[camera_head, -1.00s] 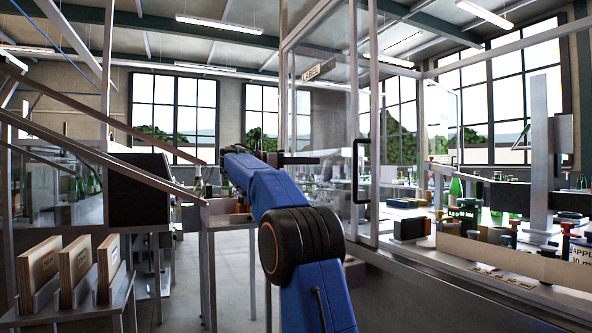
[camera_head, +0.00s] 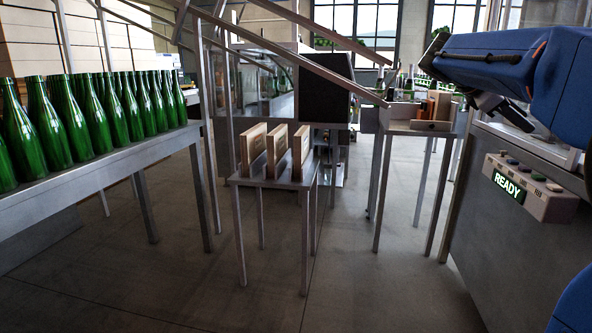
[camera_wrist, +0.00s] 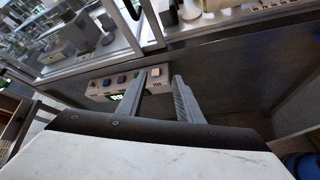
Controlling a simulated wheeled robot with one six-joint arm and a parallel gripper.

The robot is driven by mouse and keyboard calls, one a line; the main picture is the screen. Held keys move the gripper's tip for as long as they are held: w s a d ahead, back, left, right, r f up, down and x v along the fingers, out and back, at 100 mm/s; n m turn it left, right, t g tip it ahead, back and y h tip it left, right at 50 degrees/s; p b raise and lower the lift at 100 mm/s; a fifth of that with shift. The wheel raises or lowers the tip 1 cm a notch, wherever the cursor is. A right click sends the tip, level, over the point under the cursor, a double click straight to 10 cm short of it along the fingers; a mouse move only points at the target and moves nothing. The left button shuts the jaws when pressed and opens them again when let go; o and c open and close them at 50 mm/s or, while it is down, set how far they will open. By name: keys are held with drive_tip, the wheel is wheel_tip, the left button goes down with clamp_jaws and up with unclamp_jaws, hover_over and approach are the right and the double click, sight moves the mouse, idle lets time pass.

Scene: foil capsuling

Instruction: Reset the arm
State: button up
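My gripper (camera_wrist: 160,88) shows in the wrist view with its two grey fingers apart. Nothing is between them. They point toward the side of a grey machine, and a control box (camera_wrist: 100,86) with buttons and a green display shows behind the fingers. I cannot tell how close the fingertips are to it. In the head view my blue arm reaches in from the right edge, at upper right. The same control box (camera_head: 538,190) sits below it with its green display reading READY. The fingers are not clear in the head view.
Green bottles (camera_head: 95,118) stand in rows on a table at left. A small metal stand (camera_head: 275,184) holds 3 wooden boards upright in the middle. A side table (camera_head: 418,126) with small items stands behind. The floor (camera_head: 345,285) in front is clear.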

drive_tip(key=s+a+f+m+t+y, duration=0.1)
drive_tip(key=s+a+f+m+y, duration=0.3)
drive_tip(key=s+a+f, duration=0.5)
drive_tip(key=s+a+f+m+t+y, duration=0.2)
drive_tip(key=s+a+f+m+y, duration=0.2)
drive_tip(key=s+a+f, duration=0.5)
drive_tip(key=s+a+f+m+t+y, duration=0.2)
drive_tip(key=s+a+f, duration=0.7)
drive_tip(key=f, duration=0.9)
drive_tip(key=shift+s+a+f+m+y, duration=0.15)
drive_tip(key=shift+a+f+m+y, duration=0.15)
drive_tip(key=shift+a+m+y, duration=0.55)
drive_tip(key=shift+d+y, duration=0.2)
drive_tip(key=shift+y, duration=0.05)
